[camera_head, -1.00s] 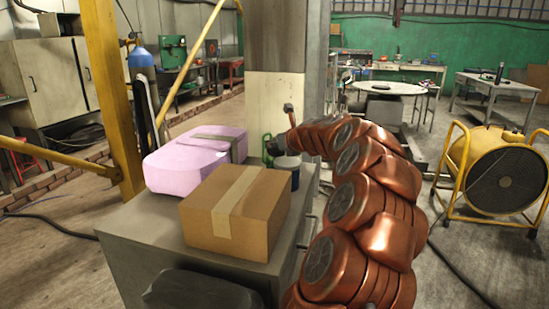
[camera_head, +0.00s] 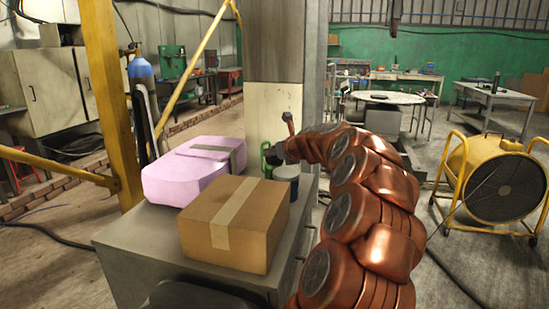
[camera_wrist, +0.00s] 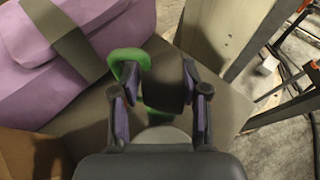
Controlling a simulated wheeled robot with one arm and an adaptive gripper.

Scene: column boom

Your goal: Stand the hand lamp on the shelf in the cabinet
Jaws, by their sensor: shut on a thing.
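My gripper (camera_wrist: 159,108) is shut on the dark body of the hand lamp (camera_wrist: 166,88), with one finger on either side. The lamp's green hooked handle (camera_wrist: 131,57) sticks out to the left in the wrist view. In the head view my gripper (camera_head: 277,153) is small and partly hidden by my copper arm, and the lamp shows as a bit of green (camera_head: 265,157). It is at the far right corner of a grey cabinet top (camera_head: 140,245); I cannot tell whether it touches the top. No shelf interior shows clearly.
A cardboard box (camera_head: 235,222) and a pink case (camera_head: 185,172) with a grey strap take up most of the cabinet top. A pillar (camera_head: 275,110) rises just behind. A yellow fan (camera_head: 497,180) stands right.

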